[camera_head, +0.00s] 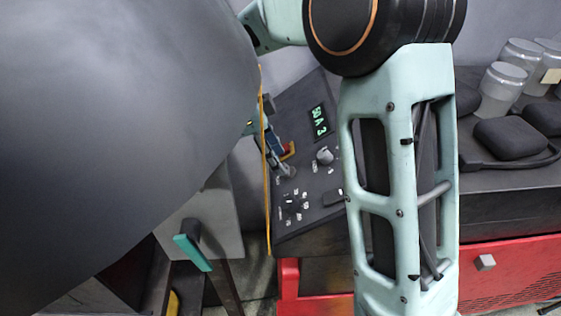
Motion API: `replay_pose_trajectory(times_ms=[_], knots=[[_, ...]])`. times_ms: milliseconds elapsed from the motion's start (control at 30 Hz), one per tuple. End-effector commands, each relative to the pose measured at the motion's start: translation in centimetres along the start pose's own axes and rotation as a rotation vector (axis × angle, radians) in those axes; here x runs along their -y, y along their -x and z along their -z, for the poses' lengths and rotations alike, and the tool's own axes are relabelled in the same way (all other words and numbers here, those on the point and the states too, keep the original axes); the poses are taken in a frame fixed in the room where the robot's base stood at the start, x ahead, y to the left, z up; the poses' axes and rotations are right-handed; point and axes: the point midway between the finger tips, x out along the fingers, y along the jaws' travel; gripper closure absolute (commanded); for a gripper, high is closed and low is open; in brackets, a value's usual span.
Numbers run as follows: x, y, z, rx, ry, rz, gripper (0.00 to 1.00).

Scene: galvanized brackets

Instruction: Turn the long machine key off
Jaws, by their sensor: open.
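A dark control panel (312,225) with a green-lit display stands in the middle, tilted in the picture. A grey rounded knob (324,156) sits below the display. A dark elongated knob (333,197) lies at the panel's right side, partly behind my arm. A small dark knob (293,206) has white labels around it. I cannot tell for sure which of these is the long machine key. What looks like my gripper (284,168) shows at the panel's left edge, open, near a red and yellow part. Most of it is hidden behind a large dark rounded part.
My pale green arm link covers the panel's right edge. Clear jars (502,88) and dark ear-muff-like pads (510,138) stand on a dark surface at the right, above a red cabinet (510,262). A teal-handled lever (192,252) sticks out at lower left.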

Motion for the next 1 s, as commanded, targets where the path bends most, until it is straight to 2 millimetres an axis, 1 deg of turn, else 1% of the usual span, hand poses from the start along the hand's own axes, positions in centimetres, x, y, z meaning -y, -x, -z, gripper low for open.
replay_pose_trajectory(times_ms=[33,100,200,333,567,933,1000], knots=[[-0.1,-0.8,0.0,0.000,0.001,-0.003,0.56],[0.0,-1.7,0.0,0.000,0.002,-0.001,0.56],[0.0,-2.5,0.0,0.000,0.002,-0.001,0.56],[0.0,-3.0,-0.1,0.001,0.001,0.001,0.56],[0.0,-3.0,-0.1,0.001,0.001,0.002,0.56],[0.0,-3.0,-0.1,0.001,0.001,0.002,0.97],[0.0,-3.0,-0.1,0.001,0.002,0.001,0.98]])
